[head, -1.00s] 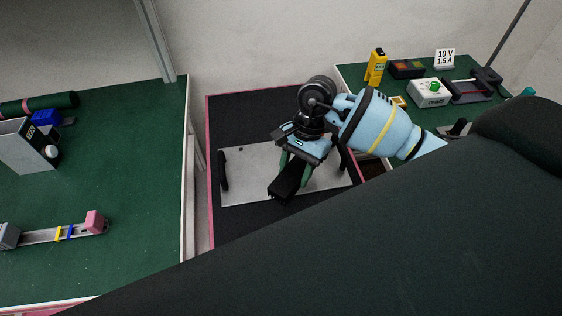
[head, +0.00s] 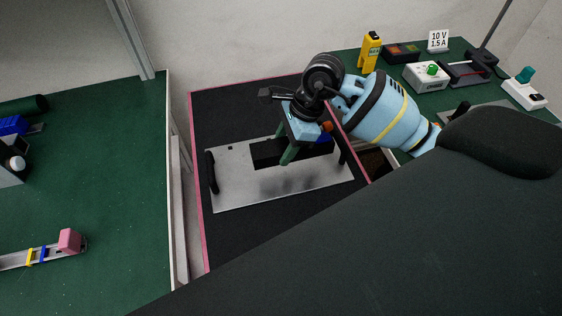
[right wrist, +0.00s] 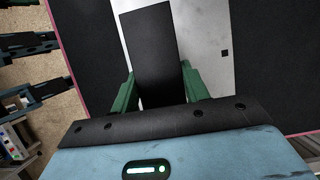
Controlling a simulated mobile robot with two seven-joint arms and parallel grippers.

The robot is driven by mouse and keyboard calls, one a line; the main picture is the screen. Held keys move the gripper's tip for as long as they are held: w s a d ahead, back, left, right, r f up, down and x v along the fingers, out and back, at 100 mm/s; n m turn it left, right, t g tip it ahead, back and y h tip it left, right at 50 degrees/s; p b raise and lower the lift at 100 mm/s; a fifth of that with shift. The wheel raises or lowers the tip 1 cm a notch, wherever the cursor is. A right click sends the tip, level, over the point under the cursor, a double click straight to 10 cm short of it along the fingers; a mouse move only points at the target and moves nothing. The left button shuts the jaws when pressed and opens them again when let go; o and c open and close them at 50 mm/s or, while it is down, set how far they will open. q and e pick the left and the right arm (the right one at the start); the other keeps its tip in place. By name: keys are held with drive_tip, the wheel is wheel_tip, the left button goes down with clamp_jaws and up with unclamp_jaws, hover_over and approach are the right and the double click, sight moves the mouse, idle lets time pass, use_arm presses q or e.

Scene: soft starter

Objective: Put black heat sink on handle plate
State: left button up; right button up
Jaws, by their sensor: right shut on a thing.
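My right gripper (head: 287,152) is shut on the black heat sink (head: 264,153), a long dark block. It holds the block above the grey handle plate (head: 235,195), which shows a soft shadow under it. The plate lies on a black mat and has a black handle (head: 212,172) at its left end and another at its right end, partly hidden by my gripper. In the right wrist view the heat sink (right wrist: 152,45) stands out between the green fingers, with the plate (right wrist: 192,20) behind it. My left gripper is not in view.
The black mat (head: 225,240) has a pink edge and free room around the plate. A green table (head: 110,200) stands at the left with a rail and pink block (head: 69,240). At the right, a green table holds a yellow meter (head: 370,50) and a white box (head: 426,76).

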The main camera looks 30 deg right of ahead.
sight(278, 173)
drive_tip(key=shift+f, duration=3.3)
drive_tip(key=shift+f, duration=0.15)
drive_tip(key=o, duration=1.2)
drive_tip(key=shift+r, duration=0.2)
drive_tip(key=v, duration=1.1)
drive_tip(key=shift+d+r, duration=0.25)
drive_tip(key=shift+r, duration=0.1)
